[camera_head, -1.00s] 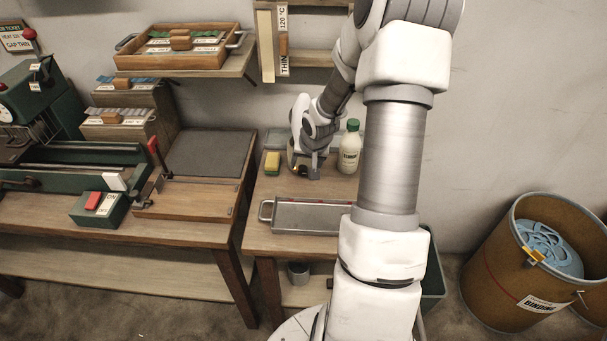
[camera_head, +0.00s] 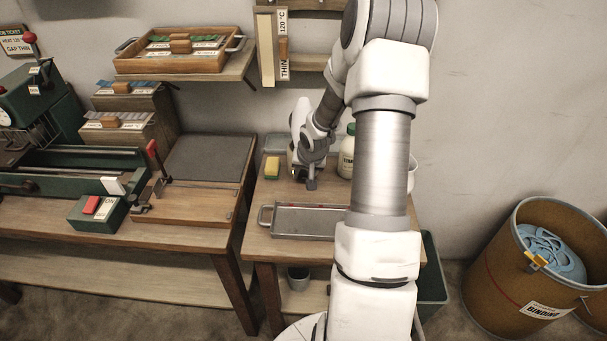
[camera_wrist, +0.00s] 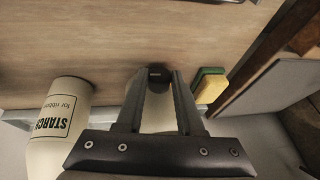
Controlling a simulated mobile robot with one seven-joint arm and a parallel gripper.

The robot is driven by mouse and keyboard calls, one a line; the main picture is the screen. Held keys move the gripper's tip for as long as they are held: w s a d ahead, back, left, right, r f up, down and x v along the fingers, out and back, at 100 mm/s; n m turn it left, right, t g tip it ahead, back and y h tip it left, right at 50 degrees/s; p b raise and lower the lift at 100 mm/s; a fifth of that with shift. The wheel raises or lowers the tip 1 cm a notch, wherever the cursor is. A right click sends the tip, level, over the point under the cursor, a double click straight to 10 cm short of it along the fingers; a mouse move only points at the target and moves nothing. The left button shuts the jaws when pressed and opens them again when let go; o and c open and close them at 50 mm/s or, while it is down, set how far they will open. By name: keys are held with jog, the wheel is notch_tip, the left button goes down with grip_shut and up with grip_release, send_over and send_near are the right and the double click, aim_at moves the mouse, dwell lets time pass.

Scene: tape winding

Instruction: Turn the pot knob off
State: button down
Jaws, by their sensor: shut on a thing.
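The pot (camera_wrist: 158,112) is a pale rounded body seen between my fingers in the wrist view. Its dark knob (camera_wrist: 155,74) shows at my fingertips. In the head view my gripper (camera_head: 310,185) points down at the front of the pot on the small table and hides most of the pot and the knob. In the wrist view my gripper (camera_wrist: 161,76) has its fingers on both sides of the knob, shut on it. The knob's marking and its exact angle cannot be made out.
A yellow and green sponge (camera_head: 272,168) lies left of the pot. A starch bottle (camera_head: 346,160) stands to its right, partly behind my arm. A metal tray (camera_head: 300,221) lies in front. A wooden workbench (camera_head: 180,232) stands to the left.

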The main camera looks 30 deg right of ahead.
jog(key=shift+w+a+f+b, duration=0.1)
jog(key=shift+f+b, duration=0.1)
jog(key=shift+b, duration=0.75)
jog(key=g+h+b, duration=0.1)
jog(key=b, duration=0.2)
jog(key=shift+w+a+f+b, duration=0.15)
jog(key=shift+b, duration=0.2)
jog(key=g+h+b, duration=0.1)
jog(key=h+b, duration=0.1)
jog(key=b, duration=0.1)
jog(key=n+g+h+b, duration=0.1)
jog(key=b, duration=0.3)
jog(key=shift+w+a+h, duration=0.15)
jog(key=shift+a+h, duration=0.15)
jog(key=shift+h, duration=0.1)
jog(key=g+h+b, duration=0.1)
jog(key=n+g+h+b, duration=0.1)
jog(key=shift+w+a+h, duration=0.15)
jog(key=shift+a+h, duration=0.05)
jog(key=shift+h, duration=0.1)
jog(key=g+h, duration=0.1)
jog(key=h, duration=0.1)
jog(key=n+g+h+b, duration=0.1)
jog(key=h, duration=0.1)
jog(key=shift+w+a+f+g, duration=0.1)
jog(key=shift+f+g, duration=0.1)
jog(key=shift+g, duration=0.1)
jog(key=shift+h, duration=0.3)
